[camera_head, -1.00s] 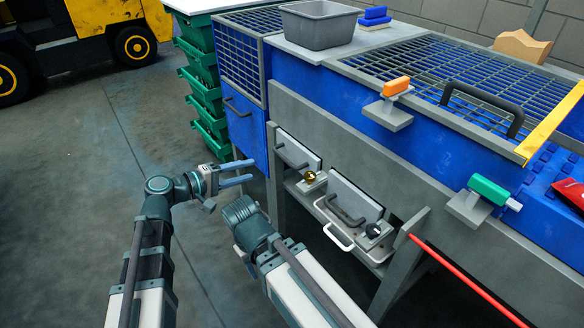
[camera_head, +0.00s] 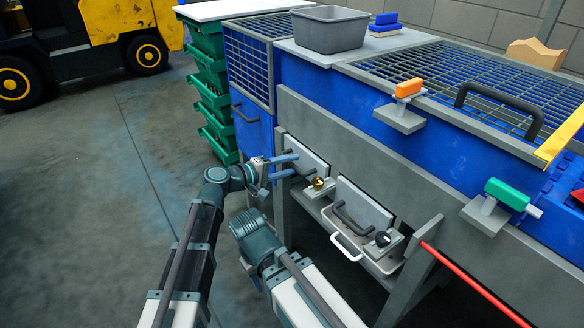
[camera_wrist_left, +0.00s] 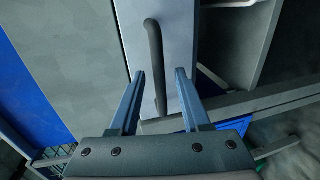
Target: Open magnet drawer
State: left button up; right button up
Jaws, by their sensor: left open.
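Two light grey drawer fronts with dark handles sit under the blue machine. The left drawer front (camera_head: 312,163) is beside a brass knob; the right drawer front (camera_head: 362,206) is above a tray with a white handle. I cannot tell from labels which is the magnet drawer. My left gripper (camera_head: 291,165) is open at the left drawer front. In the left wrist view, its fingers (camera_wrist_left: 160,78) stand on either side of that drawer's dark handle (camera_wrist_left: 154,50), with gaps on both sides.
A brass knob (camera_head: 318,183) and a black knob (camera_head: 382,239) sit beside the drawers. A blue door (camera_head: 250,128) and stacked green crates (camera_head: 212,95) stand to the left. A red bar (camera_head: 470,285) slants down at the right.

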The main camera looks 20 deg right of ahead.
pick_arm(q)
jog(key=shift+w+d+f, duration=0.1)
jog(key=shift+w+d, duration=0.1)
jog(key=shift+d, duration=0.35)
grip_shut()
dwell(1.1)
